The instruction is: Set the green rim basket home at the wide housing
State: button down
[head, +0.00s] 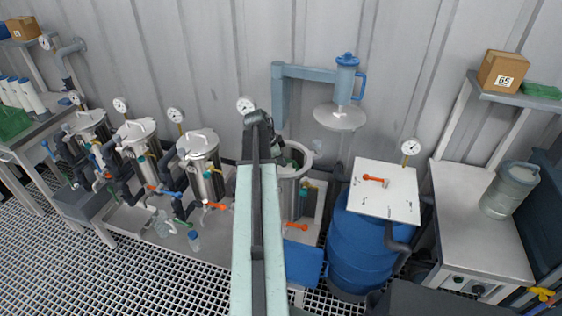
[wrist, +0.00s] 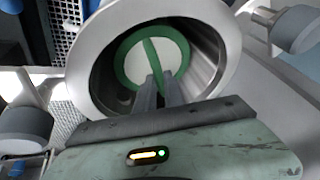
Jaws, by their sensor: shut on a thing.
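The green rim basket (wrist: 137,62) shows in the wrist view as a pale disc with a green rim and a green bar across it. It is inside the open mouth of a wide steel housing (wrist: 88,70). My gripper (wrist: 158,90) is shut on the basket's green bar, with its fingers reaching into the housing. In the head view the wide housing (head: 290,200) stands open right of my arm, and the gripper's end is partly hidden there. How deep the basket sits cannot be told.
Several lidded steel vessels (head: 200,165) stand to the left. A lid (head: 341,118) hangs from a blue swing arm (head: 310,72) above right of the housing. A blue barrel (head: 355,245) and a white board (head: 385,190) with an orange handle stand to the right.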

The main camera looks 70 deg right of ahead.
jog(key=c, duration=1.4)
grip_release()
jog(key=shift+f, duration=0.1)
jog(key=shift+o, duration=0.2)
jog(key=p+v, duration=0.7)
jog(key=v, duration=0.1)
jog(key=shift+f, duration=0.15)
